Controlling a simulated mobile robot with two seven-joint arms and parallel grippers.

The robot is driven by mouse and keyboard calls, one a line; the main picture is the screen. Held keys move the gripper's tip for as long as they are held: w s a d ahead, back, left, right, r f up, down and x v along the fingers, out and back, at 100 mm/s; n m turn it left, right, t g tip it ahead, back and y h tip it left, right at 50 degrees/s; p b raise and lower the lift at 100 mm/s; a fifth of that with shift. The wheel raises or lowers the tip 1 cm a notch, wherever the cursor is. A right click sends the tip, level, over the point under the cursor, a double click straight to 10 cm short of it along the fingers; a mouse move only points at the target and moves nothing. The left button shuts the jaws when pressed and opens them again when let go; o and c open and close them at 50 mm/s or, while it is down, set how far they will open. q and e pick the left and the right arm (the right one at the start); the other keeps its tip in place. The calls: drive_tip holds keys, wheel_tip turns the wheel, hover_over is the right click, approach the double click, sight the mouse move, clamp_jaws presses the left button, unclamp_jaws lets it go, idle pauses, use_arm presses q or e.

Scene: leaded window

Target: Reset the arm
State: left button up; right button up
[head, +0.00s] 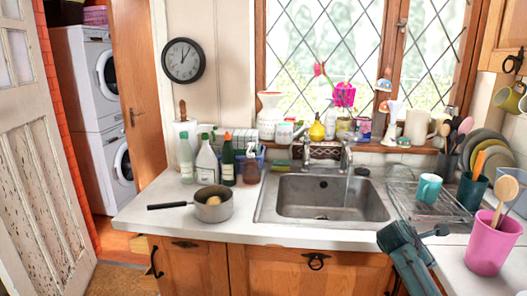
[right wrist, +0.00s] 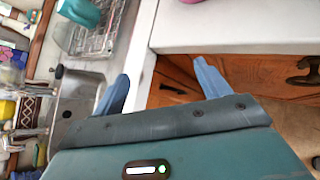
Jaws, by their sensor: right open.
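My right arm, teal and dark grey, rises from the bottom right of the head view, with its gripper (head: 405,240) in front of the counter's front edge, right of the sink. In the right wrist view the two blue fingers of the right gripper (right wrist: 161,74) stand apart with nothing between them. Behind them are the counter edge and an orange wooden cabinet front (right wrist: 240,75). My left arm and gripper are not in view.
A dish rack (head: 425,207) with a teal mug (head: 429,187) and a pink pot (head: 490,240) are close to my right arm. The counter's front left is clear.

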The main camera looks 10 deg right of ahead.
drive_tip(key=w+a+r+m+t+y, duration=0.85)
drive_tip(key=w+a+m+t, duration=0.35)
drive_tip(key=m, duration=0.3)
drive_tip(key=s+a+f+n+g+y, duration=0.1)
drive_tip(key=s+a+f+g, duration=0.1)
drive_tip(key=s+a+f, duration=0.55)
drive_tip(key=s+a+f+g+y, duration=0.15)
drive_tip(key=s+a+f, duration=0.25)
drive_tip(key=s+f, duration=0.6)
drive_tip(key=s+a+f+g, duration=0.1)
drive_tip(key=s+a+f, duration=0.2)
drive_tip(key=s, duration=0.4)
drive_tip(key=s+a+f+g+y, duration=0.1)
drive_tip(key=s+a+f, duration=0.2)
drive_tip(key=s, duration=0.5)
drive_tip(key=s+a+f+m+g+y, duration=0.1)
drive_tip(key=s+a+f, duration=0.2)
drive_tip(key=s, duration=0.4)
drive_tip(key=shift+s+a+f, duration=0.2)
drive_tip(key=shift+s, duration=0.1)
